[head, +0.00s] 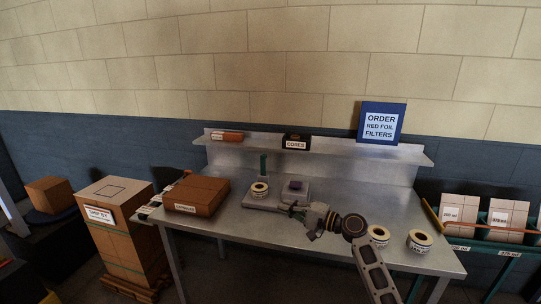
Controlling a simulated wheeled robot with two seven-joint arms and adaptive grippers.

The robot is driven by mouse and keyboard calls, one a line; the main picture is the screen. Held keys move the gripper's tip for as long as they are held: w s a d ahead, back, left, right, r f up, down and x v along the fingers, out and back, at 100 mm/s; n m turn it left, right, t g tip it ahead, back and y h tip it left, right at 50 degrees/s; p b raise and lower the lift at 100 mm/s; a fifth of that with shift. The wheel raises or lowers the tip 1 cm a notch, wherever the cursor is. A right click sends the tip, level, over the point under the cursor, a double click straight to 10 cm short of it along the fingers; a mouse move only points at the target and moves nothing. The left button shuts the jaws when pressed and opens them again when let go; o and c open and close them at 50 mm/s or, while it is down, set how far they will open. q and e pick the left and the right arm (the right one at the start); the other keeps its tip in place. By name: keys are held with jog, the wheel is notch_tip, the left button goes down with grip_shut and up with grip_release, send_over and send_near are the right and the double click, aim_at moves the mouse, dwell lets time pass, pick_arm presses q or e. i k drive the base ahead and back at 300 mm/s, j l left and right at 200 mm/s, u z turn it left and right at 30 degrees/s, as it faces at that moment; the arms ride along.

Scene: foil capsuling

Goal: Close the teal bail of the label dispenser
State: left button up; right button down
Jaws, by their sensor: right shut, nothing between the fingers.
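The label dispenser (250,202) is a grey plate on the metal bench with a pale label roll (260,189) on its left part. The teal bail (263,164) stands upright behind the roll, so it looks open. A small purple piece (295,185) sits on a grey block on the dispenser's right part. My right gripper (285,207) is shut and empty at the dispenser's front right edge, below the purple piece in the picture and apart from the bail. I cannot tell whether it touches the plate. My left gripper is not in view.
A brown carton (196,195) lies left of the dispenser. Two rolls (378,235) (420,240) stand at the bench's right. A back shelf (340,150) carries a black cores box (296,142) and a blue order sign (381,122). The bench between dispenser and shelf is clear.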

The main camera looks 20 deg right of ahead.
aim_at(263, 157)
jog(key=i+l, duration=0.4)
jog(key=i, duration=0.2)
jog(key=i+l, duration=0.4)
jog(key=i, duration=0.2)
